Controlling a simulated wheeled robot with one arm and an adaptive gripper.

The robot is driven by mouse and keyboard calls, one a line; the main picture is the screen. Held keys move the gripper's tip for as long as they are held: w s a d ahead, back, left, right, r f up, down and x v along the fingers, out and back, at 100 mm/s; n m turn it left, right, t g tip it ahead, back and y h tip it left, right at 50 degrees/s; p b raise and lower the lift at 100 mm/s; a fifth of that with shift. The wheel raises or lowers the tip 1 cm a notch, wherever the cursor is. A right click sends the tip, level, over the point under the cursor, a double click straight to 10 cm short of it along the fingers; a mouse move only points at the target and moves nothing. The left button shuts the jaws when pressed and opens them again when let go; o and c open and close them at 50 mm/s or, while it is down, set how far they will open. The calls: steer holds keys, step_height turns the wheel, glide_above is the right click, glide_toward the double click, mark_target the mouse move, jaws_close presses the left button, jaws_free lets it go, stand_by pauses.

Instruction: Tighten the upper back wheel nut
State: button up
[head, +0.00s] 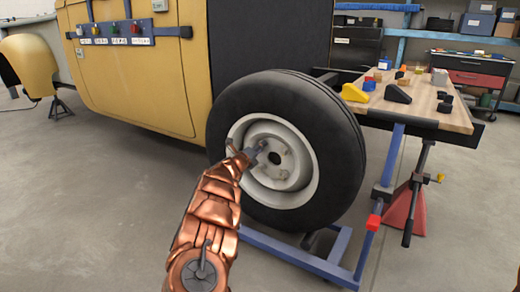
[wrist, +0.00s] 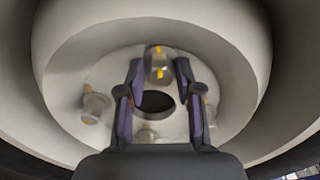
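The wheel (head: 338,135) has a black tyre and a pale rim, mounted on the yellow vehicle shell. Its hub carries several nuts around a dark centre hole. In the wrist view, the nut at the top (wrist: 160,66) has yellow marks and appears between my fingertips. My gripper (wrist: 160,64) is open, with a visible gap between each finger and that nut; I cannot tell how deep the fingers reach. In the head view, my gripper (head: 256,151) is at the upper left of the hub and hides part of it. Other nuts show at left (wrist: 95,105) and lower middle (wrist: 147,136).
The deep rim wall (wrist: 235,60) surrounds my gripper. A wooden-topped bench (head: 455,117) with blocks stands right of the wheel, beside a red stand (head: 405,205). A blue frame (head: 300,258) runs low below the wheel. The floor at left (head: 80,200) is clear.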

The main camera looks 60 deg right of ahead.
steer(key=shift+o, duration=0.9)
steer(key=shift+a, duration=0.15)
steer(key=a, duration=1.1)
steer(key=shift+s+a, duration=0.25)
steer(key=shift+a, duration=0.1)
steer(key=shift+r, duration=0.1)
